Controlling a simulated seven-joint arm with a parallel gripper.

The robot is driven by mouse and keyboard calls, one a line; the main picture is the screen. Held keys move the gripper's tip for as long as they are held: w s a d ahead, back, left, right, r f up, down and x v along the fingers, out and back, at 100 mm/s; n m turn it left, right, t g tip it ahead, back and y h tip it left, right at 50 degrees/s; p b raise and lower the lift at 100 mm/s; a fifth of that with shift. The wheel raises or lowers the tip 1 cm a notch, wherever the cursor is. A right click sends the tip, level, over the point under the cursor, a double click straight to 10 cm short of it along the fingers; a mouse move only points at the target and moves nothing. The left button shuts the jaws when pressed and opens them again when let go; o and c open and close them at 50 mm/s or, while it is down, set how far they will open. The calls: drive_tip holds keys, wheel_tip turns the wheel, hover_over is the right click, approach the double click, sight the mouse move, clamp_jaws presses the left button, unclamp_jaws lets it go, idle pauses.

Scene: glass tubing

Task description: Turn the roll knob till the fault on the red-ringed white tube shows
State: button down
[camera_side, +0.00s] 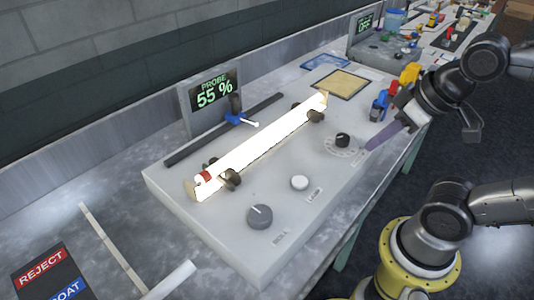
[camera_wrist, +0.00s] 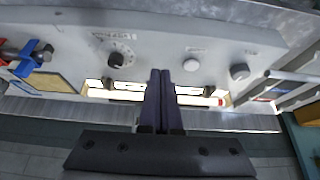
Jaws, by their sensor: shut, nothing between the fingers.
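The white tube (camera_side: 265,143) glows on its rollers along the grey bench unit, its red ring (camera_side: 205,176) at the near left end. In the wrist view the tube (camera_wrist: 125,95) runs behind my fingers, with the red ring (camera_wrist: 221,102) at right. The grey roll knob (camera_side: 260,217) is at the unit's near front corner, and also shows in the wrist view (camera_wrist: 240,70). My gripper (camera_side: 370,147) is shut and empty, above the unit near the black dial knob and apart from the roll knob. Its fingertips (camera_wrist: 161,72) point between the black knob and white button. I cannot make out a fault.
The black knob (camera_side: 342,140) with a dial and the white button (camera_side: 299,183) share the panel. A display (camera_side: 212,92) reads "PROBE 55 %" beside a blue probe holder (camera_side: 238,117). Red and blue REJECT and COAT labels (camera_side: 42,268) lie at left.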

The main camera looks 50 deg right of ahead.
drive_tip(key=c, duration=1.1)
unclamp_jaws()
drive_tip(key=shift+c, duration=0.2)
drive_tip(key=shift+o, duration=1.3)
drive_tip(key=shift+s+a+m, duration=0.1)
drive_tip(key=shift+s+m, duration=0.2)
drive_tip(key=shift+m, duration=0.3)
drive_tip(key=o, duration=0.7)
drive_tip(key=r+m, duration=0.1)
drive_tip(key=w+a+r+m+g, duration=0.1)
drive_tip(key=a+r+m+y, duration=0.1)
drive_tip(key=shift+w+r+m, duration=0.15)
drive_tip(key=shift+r+m, duration=0.15)
drive_tip(key=shift+m, duration=0.1)
drive_tip(key=shift+c, duration=0.2)
drive_tip(key=w+a+r+m+g+y, duration=0.2)
drive_tip(key=w+a+r+m+g, duration=0.15)
drive_tip(key=w+a, duration=0.2)
drive_tip(key=g, duration=0.4)
hover_over(260, 213)
drive_tip(key=w+d, duration=0.4)
wheel_tip(260, 213, down, 4)
drive_tip(key=shift+m, duration=0.25)
drive_tip(key=x, duration=1.4)
drive_tip(key=shift+s, duration=0.1)
drive_tip(key=shift+c, duration=0.2)
